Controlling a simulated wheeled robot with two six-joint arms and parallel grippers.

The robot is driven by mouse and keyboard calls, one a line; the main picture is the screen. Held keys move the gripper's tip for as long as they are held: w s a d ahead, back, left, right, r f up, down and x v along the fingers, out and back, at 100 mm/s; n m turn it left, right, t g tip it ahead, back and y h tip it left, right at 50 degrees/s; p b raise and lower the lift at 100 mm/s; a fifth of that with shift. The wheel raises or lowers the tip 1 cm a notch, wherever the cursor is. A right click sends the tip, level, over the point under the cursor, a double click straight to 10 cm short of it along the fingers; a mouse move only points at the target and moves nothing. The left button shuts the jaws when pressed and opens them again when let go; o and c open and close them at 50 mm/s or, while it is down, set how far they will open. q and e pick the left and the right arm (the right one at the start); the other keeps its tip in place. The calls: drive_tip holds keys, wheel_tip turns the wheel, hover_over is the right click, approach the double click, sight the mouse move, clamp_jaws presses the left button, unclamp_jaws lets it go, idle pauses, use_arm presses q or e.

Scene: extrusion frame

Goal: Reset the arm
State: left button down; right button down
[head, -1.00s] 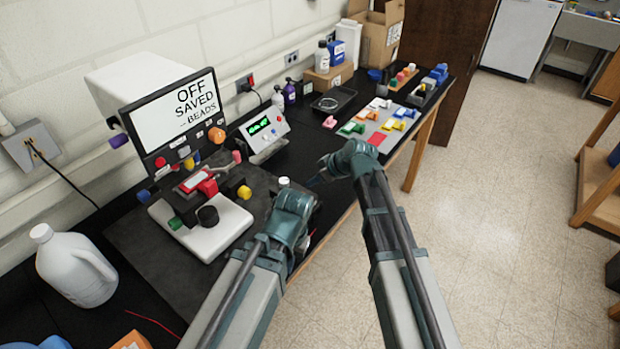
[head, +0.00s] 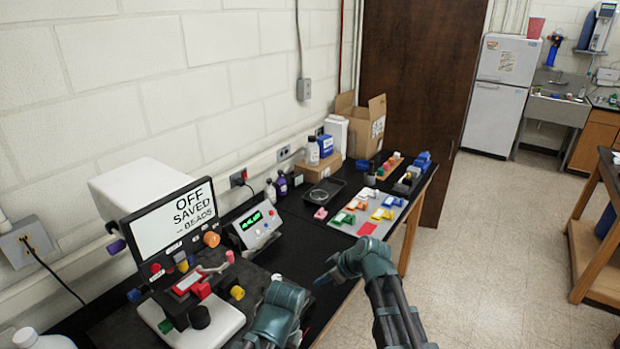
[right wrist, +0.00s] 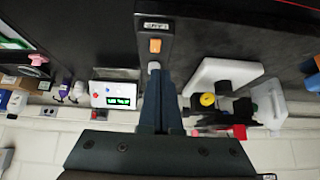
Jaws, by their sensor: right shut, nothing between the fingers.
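My right gripper (head: 322,280) is in front of the black bench in the head view, its dark fingers small and pointing left. In the right wrist view, the right gripper (right wrist: 155,72) shows its two blue-grey fingers together, with nothing seen between them. My left arm comes in at the bottom of the head view, beside the instrument with the white base; its forearm end shows, but its fingers are hidden.
A screen (head: 178,222) reading OFF SAVED BEADS, a control box with green digits (head: 253,225) and a grey mat (head: 345,228) with coloured pieces stand on the bench. A cardboard box (head: 362,125) is at the far end.

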drive_tip(key=s+d+f+m+g+h+b, duration=0.1)
drive_tip(key=s+f+m+g+h+b, duration=0.3)
drive_tip(key=s+f+b, duration=0.7)
drive_tip(key=s+f+m+h, duration=0.2)
drive_tip(key=s+f, duration=0.3)
drive_tip(key=s, duration=0.5)
drive_tip(key=shift+m+g+h, duration=0.3)
drive_tip(key=shift+m+h, duration=0.1)
drive_tip(key=shift+h, duration=0.3)
